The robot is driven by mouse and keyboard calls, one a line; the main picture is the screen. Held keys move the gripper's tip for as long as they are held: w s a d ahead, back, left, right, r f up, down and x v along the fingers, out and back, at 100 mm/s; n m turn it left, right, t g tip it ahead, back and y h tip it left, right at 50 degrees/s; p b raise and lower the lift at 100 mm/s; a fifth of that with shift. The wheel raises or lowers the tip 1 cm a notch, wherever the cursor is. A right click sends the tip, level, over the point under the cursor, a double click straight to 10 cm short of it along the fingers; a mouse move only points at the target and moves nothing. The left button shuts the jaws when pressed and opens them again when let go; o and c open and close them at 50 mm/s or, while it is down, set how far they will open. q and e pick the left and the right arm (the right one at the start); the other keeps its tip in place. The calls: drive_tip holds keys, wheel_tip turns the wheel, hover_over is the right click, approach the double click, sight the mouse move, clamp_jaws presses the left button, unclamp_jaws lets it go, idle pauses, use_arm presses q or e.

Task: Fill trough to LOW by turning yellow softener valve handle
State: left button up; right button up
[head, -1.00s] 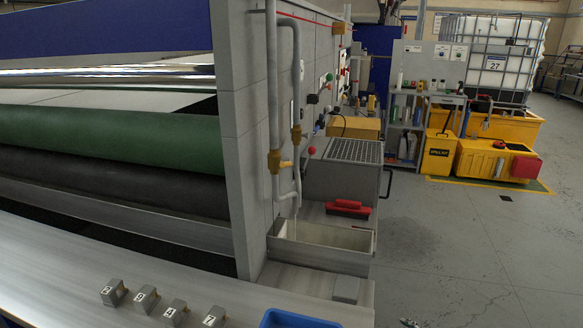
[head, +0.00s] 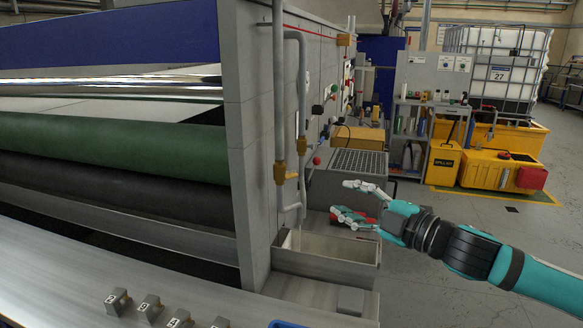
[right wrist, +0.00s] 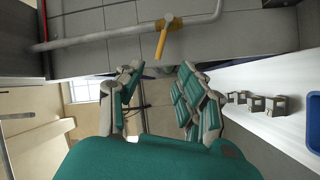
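The yellow softener valve handle (head: 291,175) sticks out sideways from a brass valve (head: 280,172) on the grey pipe along the machine's side panel. It also shows in the right wrist view as a yellow lever (right wrist: 161,43), beyond my fingers. The trough (head: 325,262) is the pale open box below the pipe; I cannot tell its liquid level. My right gripper (head: 345,199) is open and empty, right of the handle and above the trough's right end, apart from the handle. Its spread fingers show in the right wrist view (right wrist: 158,88). My left gripper is not in view.
A red-handled tool (head: 358,216) lies behind my right fingers, partly hidden. A grated grey box (head: 345,188) stands behind the trough. Numbered metal blocks (head: 118,302) sit on the front ledge. Yellow bins (head: 490,170) stand at the back right. The floor to the right is clear.

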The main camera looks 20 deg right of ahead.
drive_tip(key=p, duration=0.3)
approach(293, 176)
drive_tip(key=p+x, duration=0.4)
drive_tip(key=x, duration=0.6)
drive_tip(key=shift+d+f, duration=0.1)
drive_tip(key=shift+d, duration=0.05)
drive_tip(key=shift+w+a+f, duration=0.1)
drive_tip(key=shift+w+a, duration=0.2)
drive_tip(key=shift+w, duration=0.3)
clamp_jaws()
